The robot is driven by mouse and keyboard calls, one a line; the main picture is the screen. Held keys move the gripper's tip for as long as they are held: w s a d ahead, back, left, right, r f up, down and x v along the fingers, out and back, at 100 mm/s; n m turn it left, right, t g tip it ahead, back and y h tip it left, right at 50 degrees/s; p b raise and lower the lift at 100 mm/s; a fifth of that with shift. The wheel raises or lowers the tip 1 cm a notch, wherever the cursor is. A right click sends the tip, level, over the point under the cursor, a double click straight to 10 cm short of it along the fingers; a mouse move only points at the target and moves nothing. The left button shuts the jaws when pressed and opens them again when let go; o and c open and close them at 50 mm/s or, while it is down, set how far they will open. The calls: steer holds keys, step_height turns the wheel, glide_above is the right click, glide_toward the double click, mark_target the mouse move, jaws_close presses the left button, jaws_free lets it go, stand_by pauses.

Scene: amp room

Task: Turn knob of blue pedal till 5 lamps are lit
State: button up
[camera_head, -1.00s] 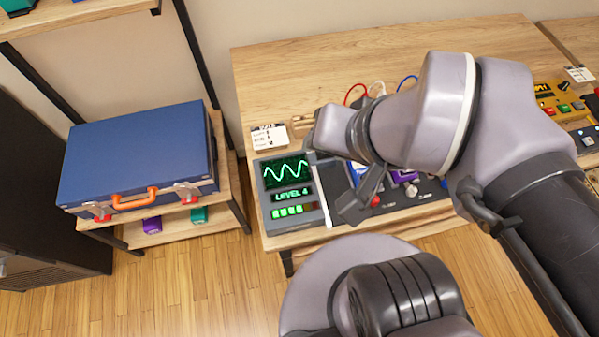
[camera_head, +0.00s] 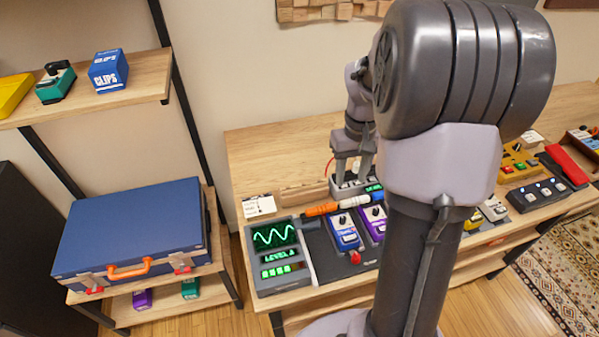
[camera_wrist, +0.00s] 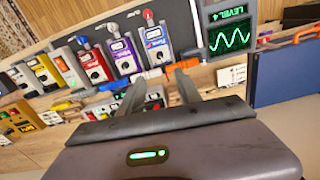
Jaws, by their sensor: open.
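The blue pedal (camera_head: 345,236) stands on the dark board on the bench, just right of the meter. Its dark knob (camera_head: 343,219) is at its back end. The pedal also shows upside down in the wrist view (camera_wrist: 154,37). The meter (camera_head: 277,258) has a green wave, a reading that looks like LEVEL 4, and a row of several lit green lamps (camera_head: 276,271). It also shows in the wrist view (camera_wrist: 230,36). My gripper (camera_head: 352,172) is behind the pedal, pointing down, apart from the knob. In the wrist view its fingers (camera_wrist: 160,84) are open and empty.
An orange, white and blue rod (camera_head: 340,205) lies behind the pedals. A purple pedal (camera_head: 374,222) stands close on the right. A grey unit (camera_head: 348,188) is beneath my gripper. A blue case (camera_head: 130,230) rests on the shelf at left. Bare bench lies at the back left.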

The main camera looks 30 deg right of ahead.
mark_target(343, 218)
step_height(343, 218, down, 17)
steer(key=b, duration=0.6)
steer(key=shift+f+b, duration=0.1)
steer(key=shift+b, duration=0.3)
jaws_close()
